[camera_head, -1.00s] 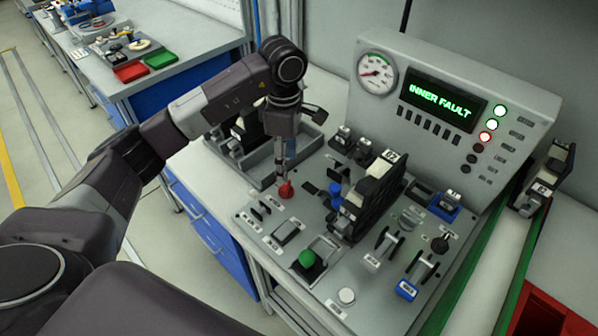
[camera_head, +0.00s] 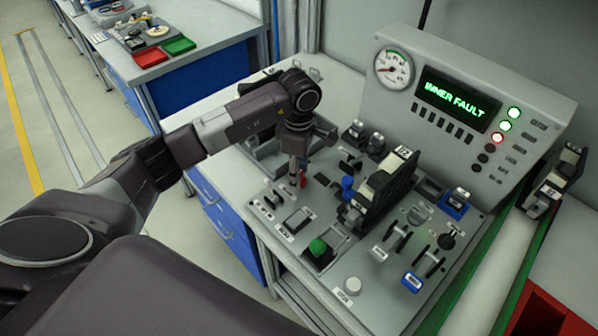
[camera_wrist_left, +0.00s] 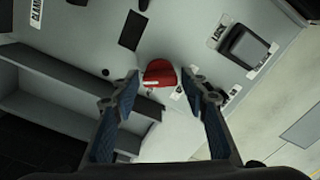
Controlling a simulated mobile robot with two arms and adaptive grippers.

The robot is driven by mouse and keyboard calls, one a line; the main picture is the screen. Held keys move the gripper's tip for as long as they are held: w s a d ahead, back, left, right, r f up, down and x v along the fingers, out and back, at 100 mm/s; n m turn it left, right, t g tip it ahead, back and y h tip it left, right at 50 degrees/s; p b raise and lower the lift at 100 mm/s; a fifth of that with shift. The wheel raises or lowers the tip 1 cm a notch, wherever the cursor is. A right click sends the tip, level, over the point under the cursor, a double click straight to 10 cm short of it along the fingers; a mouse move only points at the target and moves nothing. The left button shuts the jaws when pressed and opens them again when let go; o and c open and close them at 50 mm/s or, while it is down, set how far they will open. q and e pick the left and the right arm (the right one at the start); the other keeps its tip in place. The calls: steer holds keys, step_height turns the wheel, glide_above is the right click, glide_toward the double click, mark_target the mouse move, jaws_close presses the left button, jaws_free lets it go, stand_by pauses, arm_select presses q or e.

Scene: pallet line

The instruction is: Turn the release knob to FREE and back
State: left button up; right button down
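A red knob (camera_head: 304,179) sits on the grey control panel (camera_head: 376,285), near its left edge. My left gripper (camera_head: 298,181) points down at it and partly hides it. In the left wrist view the red knob (camera_wrist_left: 160,73) shows between the tips of my open left gripper (camera_wrist_left: 161,88), with a gap on either side. I cannot read a FREE mark near it. A black knob (camera_head: 446,241) stands at the panel's right. My right gripper is not in view.
A dark fixture block marked 02 (camera_head: 382,188) stands right of my gripper. A green button (camera_head: 318,247) and several levers are nearby. The upright console's screen (camera_head: 455,98) reads INNER FAULT. A grey tray (camera_head: 262,160) lies behind my gripper.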

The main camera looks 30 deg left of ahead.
arm_select(q)
steer(key=c, duration=0.8)
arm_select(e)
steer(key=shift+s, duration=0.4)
